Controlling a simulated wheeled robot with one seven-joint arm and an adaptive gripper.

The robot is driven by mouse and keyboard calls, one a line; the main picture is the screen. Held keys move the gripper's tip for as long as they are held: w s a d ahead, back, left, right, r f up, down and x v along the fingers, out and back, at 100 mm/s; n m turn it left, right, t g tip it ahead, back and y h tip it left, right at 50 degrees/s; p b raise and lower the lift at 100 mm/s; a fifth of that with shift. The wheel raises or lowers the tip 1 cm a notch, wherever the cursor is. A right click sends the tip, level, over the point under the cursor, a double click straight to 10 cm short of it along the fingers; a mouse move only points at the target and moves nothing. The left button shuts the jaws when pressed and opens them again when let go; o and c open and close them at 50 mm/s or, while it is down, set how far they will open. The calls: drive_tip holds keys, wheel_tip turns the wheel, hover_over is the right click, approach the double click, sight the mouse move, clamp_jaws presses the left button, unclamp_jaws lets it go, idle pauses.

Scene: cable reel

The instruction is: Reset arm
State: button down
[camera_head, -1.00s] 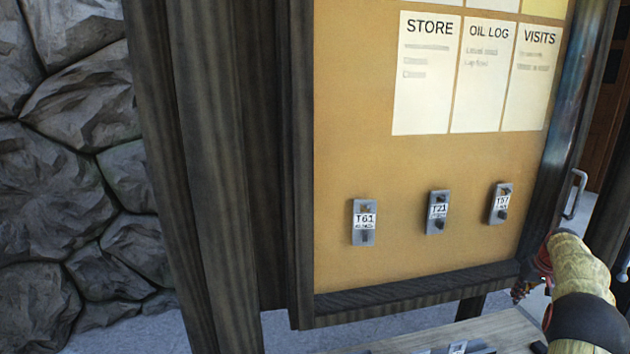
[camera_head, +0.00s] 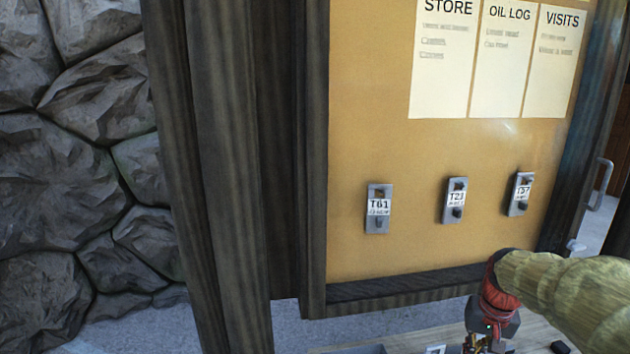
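My arm comes in from the right edge in a tan sleeve with a red cuff, in front of the board's lower right corner. My gripper (camera_head: 478,345) points down at the bottom edge of the view, over a wooden surface. Its fingertips are cut off or too small to make out, so I cannot tell whether it is open or holds anything.
A cork board (camera_head: 400,150) in a dark wood frame carries STORE (camera_head: 443,60), OIL LOG (camera_head: 503,60) and VISITS (camera_head: 556,60) sheets. A wooden surface (camera_head: 400,340) lies below. A stone wall (camera_head: 70,180) stands left.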

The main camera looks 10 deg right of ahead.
drive_tip(key=s+a+f+n+t+b, duration=0.1)
drive_tip(key=s+a+b, duration=0.3)
drive_tip(key=s+a, duration=0.4)
drive_tip(key=s+a+f+n+t+b, duration=0.1)
drive_tip(key=s+a+n+t+b, duration=0.2)
drive_tip(key=s+a, duration=0.6)
drive_tip(key=a+n+b, duration=0.1)
drive_tip(key=a, duration=0.4)
drive_tip(key=shift+b, duration=0.3)
drive_tip(key=shift+s+d, duration=0.1)
